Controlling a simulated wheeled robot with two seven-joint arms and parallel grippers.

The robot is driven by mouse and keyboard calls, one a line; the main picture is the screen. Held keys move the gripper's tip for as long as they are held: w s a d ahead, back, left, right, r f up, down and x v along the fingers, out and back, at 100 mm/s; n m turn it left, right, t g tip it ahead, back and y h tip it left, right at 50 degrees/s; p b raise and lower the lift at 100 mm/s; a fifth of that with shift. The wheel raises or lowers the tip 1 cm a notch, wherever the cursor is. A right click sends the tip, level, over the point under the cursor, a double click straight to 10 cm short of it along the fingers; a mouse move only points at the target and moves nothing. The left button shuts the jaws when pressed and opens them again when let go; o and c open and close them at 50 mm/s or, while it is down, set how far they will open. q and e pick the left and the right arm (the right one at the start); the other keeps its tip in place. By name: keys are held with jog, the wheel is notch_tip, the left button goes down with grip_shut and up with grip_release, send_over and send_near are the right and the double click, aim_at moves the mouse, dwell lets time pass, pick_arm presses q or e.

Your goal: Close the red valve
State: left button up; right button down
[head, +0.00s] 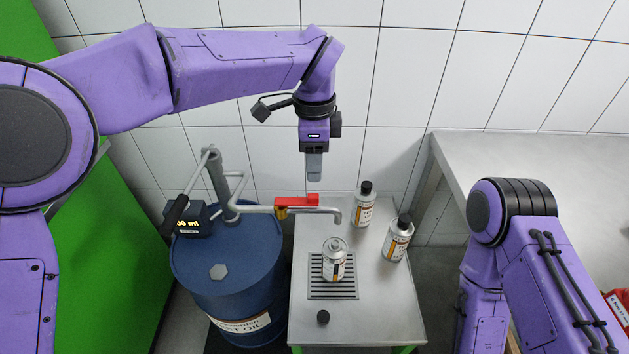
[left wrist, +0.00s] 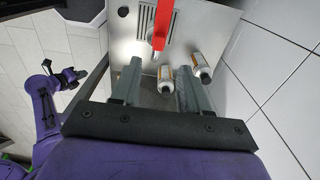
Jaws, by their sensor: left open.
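The red valve (head: 296,203) sits on the grey spout pipe above the steel table, its handle lying roughly along the pipe. It also shows in the left wrist view (left wrist: 161,22) at the top, beyond the fingers. My left gripper (head: 314,172) points down, behind and above the valve, apart from it. In the left wrist view its two fingers (left wrist: 158,82) are spread with nothing held between them. My right arm comes in at the right; its gripper is outside the head view. A small dark gripper end (left wrist: 70,76) shows at the left of the wrist view.
An open can (head: 334,262) stands on the drain grille (head: 318,291) below the spout. Two capped bottles (head: 363,207) (head: 397,241) stand to its right, and a black cap (head: 323,317) lies in front. A blue oil drum (head: 232,285) with a hand pump stands left.

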aim_at(313, 195)
pick_arm(q)
jog(key=f, duration=0.3)
jog(key=shift+s+a+f+p, duration=0.15)
jog(key=shift+s+f+p, duration=0.15)
jog(key=shift+s+p, duration=0.1)
jog(key=f, duration=0.2)
jog(key=w+f, duration=0.1)
jog(key=f, duration=0.1)
jog(key=shift+f+p, duration=0.15)
jog(key=shift+p, duration=0.2)
jog(key=shift+s+f, duration=0.1)
jog(key=shift+f, duration=0.05)
jog(key=shift+s, duration=0.2)
jog(key=shift+w, duration=0.1)
grip_shut()
